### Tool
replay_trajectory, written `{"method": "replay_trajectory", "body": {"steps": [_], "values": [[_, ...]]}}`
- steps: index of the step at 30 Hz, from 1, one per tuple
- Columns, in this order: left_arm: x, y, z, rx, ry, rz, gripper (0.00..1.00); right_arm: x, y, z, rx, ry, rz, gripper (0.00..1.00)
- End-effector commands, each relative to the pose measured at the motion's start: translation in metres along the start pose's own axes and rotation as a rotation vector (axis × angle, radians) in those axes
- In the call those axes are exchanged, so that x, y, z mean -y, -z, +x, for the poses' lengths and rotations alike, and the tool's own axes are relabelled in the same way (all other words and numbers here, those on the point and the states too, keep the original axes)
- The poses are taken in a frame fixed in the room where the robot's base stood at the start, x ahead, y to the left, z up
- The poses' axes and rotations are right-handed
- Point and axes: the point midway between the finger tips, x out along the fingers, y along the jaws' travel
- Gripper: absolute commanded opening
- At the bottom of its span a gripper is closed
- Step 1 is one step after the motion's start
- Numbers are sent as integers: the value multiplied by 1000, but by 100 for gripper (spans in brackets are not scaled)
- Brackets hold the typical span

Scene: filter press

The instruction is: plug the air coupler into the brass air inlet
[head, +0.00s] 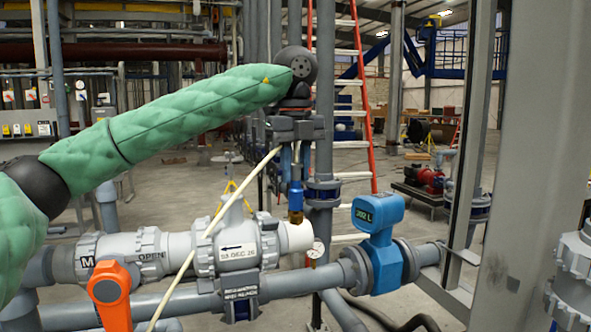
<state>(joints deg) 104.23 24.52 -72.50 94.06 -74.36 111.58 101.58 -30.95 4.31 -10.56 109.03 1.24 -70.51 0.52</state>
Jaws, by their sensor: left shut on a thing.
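My left gripper (296,168) points down above the grey-white valve and pipe, shut on the air coupler. The air coupler (295,196) is a blue, upright cylinder below the fingers. A pale hose (216,215) runs from near the gripper down to the lower left, across the front of the valve. The coupler's lower end is at the top of the white pipe end (297,236). A small dark, brassy piece shows right under it; the brass air inlet is mostly hidden there, and I cannot tell whether the coupler is seated on it. My right gripper is out of view.
The white valve body (240,248) is left of the coupler, with an orange handle (110,292) at lower left. A grey column (535,180) stands further right.

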Motion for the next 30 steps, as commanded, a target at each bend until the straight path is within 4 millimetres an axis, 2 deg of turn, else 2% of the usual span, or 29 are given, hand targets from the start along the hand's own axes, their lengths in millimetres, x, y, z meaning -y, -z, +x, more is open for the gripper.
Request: {"method": "replay_trajectory", "body": {"steps": [29, 30], "values": [[0, 0, 12, 0, 0, 0, 6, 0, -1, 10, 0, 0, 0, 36], [0, 0, 12, 0, 0, 0, 30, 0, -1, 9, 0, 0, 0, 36]]}}
